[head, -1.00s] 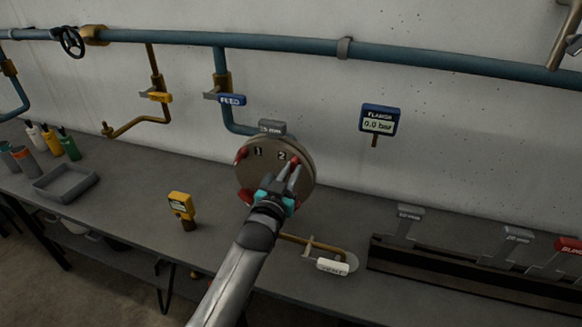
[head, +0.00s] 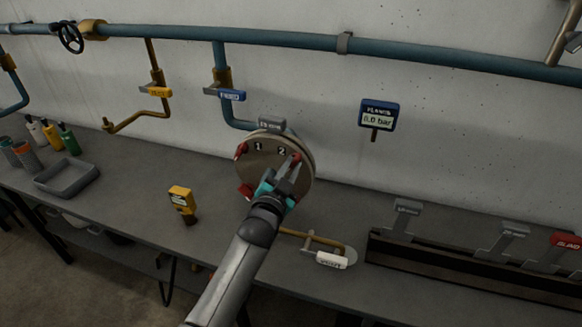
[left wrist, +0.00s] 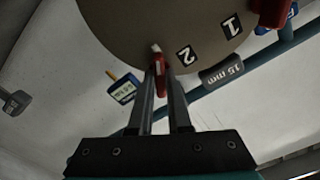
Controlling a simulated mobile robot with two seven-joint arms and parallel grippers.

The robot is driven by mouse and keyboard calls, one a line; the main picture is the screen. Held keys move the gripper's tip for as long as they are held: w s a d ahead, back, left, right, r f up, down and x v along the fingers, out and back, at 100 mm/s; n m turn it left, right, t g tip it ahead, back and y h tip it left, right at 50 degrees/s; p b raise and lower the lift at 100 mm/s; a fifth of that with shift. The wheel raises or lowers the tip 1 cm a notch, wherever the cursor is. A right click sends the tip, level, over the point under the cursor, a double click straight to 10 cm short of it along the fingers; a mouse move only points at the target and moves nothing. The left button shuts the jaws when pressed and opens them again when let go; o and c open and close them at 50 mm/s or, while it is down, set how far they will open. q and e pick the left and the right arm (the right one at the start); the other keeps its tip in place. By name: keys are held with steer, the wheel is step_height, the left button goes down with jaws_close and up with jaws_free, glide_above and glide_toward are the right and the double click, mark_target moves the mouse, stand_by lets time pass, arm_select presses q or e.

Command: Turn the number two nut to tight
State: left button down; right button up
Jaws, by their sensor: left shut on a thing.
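The round tan flange (head: 268,170) stands at the wall end of the blue pipe, with the numbers 1 and 2 on its face. The number two nut (head: 296,158) is red and sits beside the 2. My left gripper (head: 293,172) is shut on it. In the left wrist view the red nut (left wrist: 159,72) shows between the two fingertips, beside the 2 on the flange face (left wrist: 140,30). Another red nut (head: 241,151) sits beside the 1, and a red one (head: 245,191) shows low on the left rim. My right gripper is not in view.
A blue gauge (head: 379,116) reading 0.0 bar is on the wall at right. A yellow device (head: 182,203) stands on the bench left of my arm. A grey tray (head: 66,180) and bottles are far left. A rack with grey and red tags (head: 470,262) is at right.

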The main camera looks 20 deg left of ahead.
arm_select(q)
steer(key=c, duration=0.9)
jaws_free()
steer(key=shift+o, duration=0.2)
steer(key=shift+s, duration=0.1)
steer(key=s, duration=1.5)
steer(key=shift+a, duration=0.25)
